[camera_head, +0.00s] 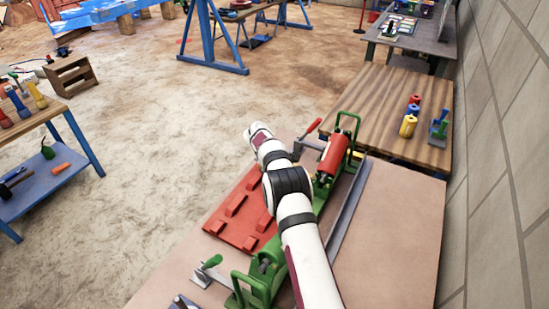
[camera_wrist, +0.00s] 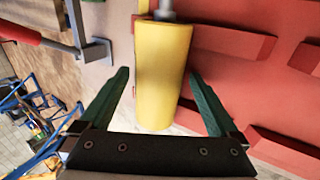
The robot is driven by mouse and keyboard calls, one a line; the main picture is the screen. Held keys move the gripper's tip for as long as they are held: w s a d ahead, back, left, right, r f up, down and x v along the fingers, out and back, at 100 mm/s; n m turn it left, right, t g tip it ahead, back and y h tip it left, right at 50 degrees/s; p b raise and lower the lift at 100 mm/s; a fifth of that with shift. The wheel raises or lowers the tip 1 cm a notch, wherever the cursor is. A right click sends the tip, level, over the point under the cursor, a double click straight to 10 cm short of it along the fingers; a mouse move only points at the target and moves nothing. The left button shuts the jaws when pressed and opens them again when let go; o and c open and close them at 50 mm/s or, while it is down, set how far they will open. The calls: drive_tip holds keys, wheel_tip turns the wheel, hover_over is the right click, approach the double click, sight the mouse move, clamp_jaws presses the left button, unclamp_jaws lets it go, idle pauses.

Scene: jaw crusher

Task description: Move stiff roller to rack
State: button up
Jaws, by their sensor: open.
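A yellow roller (camera_wrist: 163,70) with a grey shaft end shows in the wrist view, between the two green fingers of my gripper (camera_wrist: 158,74). The fingers are spread, with a gap on each side of the roller. The red rack (camera_head: 220,222) with raised blocks lies on the bench in the head view, left of my arm. Its red face (camera_wrist: 235,90) is behind the roller in the wrist view. I cannot tell whether the roller touches it. My gripper and this roller are hidden by my arm in the head view. Nothing shows whether this roller is stiff.
A red roller (camera_head: 333,153) sits in the green machine (camera_head: 346,122) right of my arm, beside a red-handled lever (camera_head: 313,126). A block wall (camera_head: 500,160) bounds the right. The bench's right part is clear.

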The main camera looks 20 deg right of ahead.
drive_tip(key=v, duration=1.5)
drive_tip(key=shift+w+r, duration=0.1)
drive_tip(key=s+a+r+m+g+y, duration=0.1)
drive_tip(key=s+r+m, duration=0.25)
drive_tip(key=s, duration=0.55)
drive_tip(key=s+a+r+m+g+y, duration=0.1)
drive_tip(key=s+a+r+m, duration=0.2)
drive_tip(key=s, duration=0.6)
drive_tip(key=s+a+f+m+g+y, duration=0.1)
drive_tip(key=s+m, duration=0.3)
drive_tip(key=s, duration=0.9)
drive_tip(key=s+a+m+g+y, duration=0.1)
drive_tip(key=s+a+m, duration=0.3)
drive_tip(key=s, duration=1)
drive_tip(key=shift+s+a+f+y, duration=0.25)
drive_tip(key=shift+a+f+y, duration=0.1)
drive_tip(key=shift+y, duration=0.55)
